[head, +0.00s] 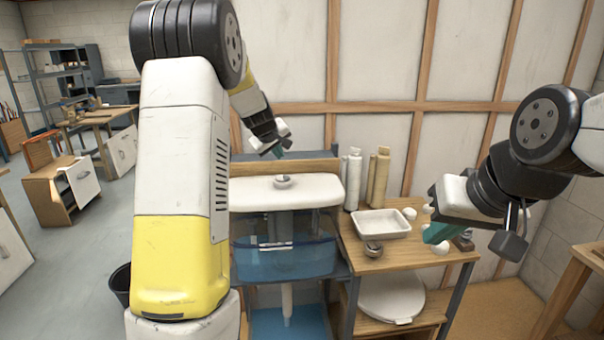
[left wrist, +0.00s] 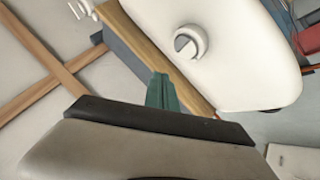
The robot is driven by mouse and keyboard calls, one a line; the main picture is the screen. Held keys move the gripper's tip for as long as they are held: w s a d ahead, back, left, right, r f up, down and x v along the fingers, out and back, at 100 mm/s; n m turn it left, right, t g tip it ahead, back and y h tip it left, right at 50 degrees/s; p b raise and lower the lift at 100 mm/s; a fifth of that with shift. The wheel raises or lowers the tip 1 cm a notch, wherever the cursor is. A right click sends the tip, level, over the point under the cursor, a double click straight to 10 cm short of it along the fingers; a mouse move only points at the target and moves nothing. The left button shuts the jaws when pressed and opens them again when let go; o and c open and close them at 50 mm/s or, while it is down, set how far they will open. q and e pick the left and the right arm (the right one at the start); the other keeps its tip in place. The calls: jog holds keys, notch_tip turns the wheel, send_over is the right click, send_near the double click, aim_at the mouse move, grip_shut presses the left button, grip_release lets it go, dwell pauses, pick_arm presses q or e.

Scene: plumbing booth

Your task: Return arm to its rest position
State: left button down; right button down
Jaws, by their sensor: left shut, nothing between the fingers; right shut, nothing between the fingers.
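My left arm rises large at the left of the head view, and its gripper (head: 277,150) hangs above the back edge of the cistern bench. Its teal fingers are shut and empty; they also show in the left wrist view (left wrist: 162,92), over the wooden back board. My right gripper (head: 434,234) comes in from the right, with teal fingers shut and empty, above the right end of the wooden side table. The white cistern lid (head: 300,192) lies below my left gripper, with a round button (head: 283,182) on top. The lid and button (left wrist: 190,42) also show in the left wrist view.
A clear blue tank (head: 285,255) is under the lid. The side table (head: 400,258) holds a white tray (head: 382,224), a metal cup (head: 373,250), tubes (head: 378,178) and small white parts. A toilet seat (head: 392,297) lies on the shelf below. A panelled wall (head: 375,60) stands behind.

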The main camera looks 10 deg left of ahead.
pick_arm(q)
jog(key=s+d+r+m+g+h, duration=0.1)
jog(key=s+d+r+m, duration=0.15)
jog(key=s, duration=0.55)
jog(key=s+d+r+m+h, duration=0.1)
jog(key=s+d+r, duration=0.15)
jog(key=s, duration=0.55)
jog(key=s+d+r+m+g+h, duration=0.1)
jog(key=s+r+m, duration=0.15)
jog(key=s, duration=0.55)
jog(key=s+d+f+m, duration=0.1)
jog(key=s, duration=0.8)
jog(key=s+f+m+g+y, duration=0.1)
jog(key=s+f+m, duration=0.1)
jog(key=s, duration=0.7)
jog(key=shift+s+d+f, duration=0.15)
jog(key=shift+s+d, duration=0.25)
dwell(0.6)
